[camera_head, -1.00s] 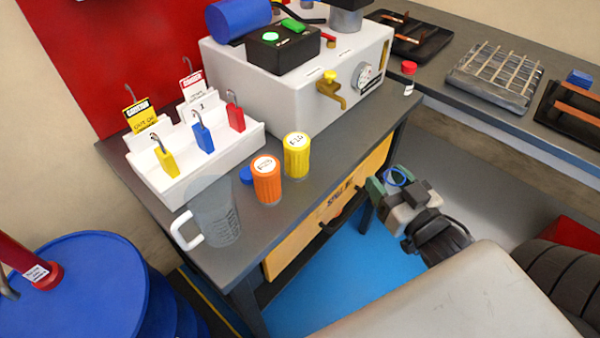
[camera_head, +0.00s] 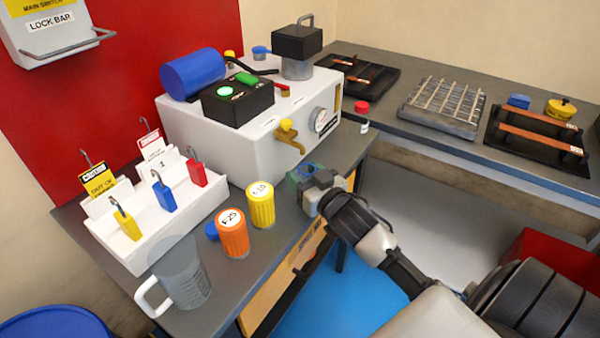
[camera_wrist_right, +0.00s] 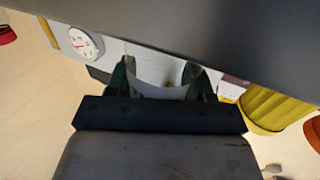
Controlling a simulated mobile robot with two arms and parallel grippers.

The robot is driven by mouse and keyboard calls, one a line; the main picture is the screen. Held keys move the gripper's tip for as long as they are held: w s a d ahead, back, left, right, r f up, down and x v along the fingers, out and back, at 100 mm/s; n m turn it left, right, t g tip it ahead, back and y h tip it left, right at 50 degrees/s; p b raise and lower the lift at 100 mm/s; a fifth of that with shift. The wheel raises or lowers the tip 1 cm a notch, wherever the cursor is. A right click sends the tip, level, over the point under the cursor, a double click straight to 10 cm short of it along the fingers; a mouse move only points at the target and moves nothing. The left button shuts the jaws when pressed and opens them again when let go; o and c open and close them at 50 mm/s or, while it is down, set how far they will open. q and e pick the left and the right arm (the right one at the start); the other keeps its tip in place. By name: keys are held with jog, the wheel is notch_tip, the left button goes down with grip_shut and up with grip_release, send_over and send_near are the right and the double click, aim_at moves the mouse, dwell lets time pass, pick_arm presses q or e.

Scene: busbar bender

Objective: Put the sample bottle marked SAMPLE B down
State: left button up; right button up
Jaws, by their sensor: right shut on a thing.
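My right gripper (camera_head: 308,178) is above the front edge of the grey bench, right of the yellow jar and in front of the white machine. It is shut on a small bottle (camera_head: 305,170), of which only a bluish rim shows between the fingers. In the right wrist view, the bottle's pale curved side (camera_wrist_right: 160,82) shows between the green fingers (camera_wrist_right: 158,75). No marking on it can be read, and most of it is hidden. My left gripper is in neither view.
The grey bench (camera_head: 280,232) has some free room near its front edge. A yellow jar (camera_head: 260,206), an orange jar (camera_head: 232,234) and a clear jug (camera_head: 182,280) stand left. The white machine (camera_head: 215,140) stands behind. A red-capped bottle (camera_head: 363,116) stands at the bench's right corner.

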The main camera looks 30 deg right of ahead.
jog(key=shift+w, duration=0.8)
jog(key=shift+w+f, duration=0.15)
jog(key=shift+f, duration=0.2)
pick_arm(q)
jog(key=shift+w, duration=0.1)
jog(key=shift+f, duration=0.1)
pick_arm(e)
jog(key=o, duration=0.9)
jog(key=shift+f, duration=0.15)
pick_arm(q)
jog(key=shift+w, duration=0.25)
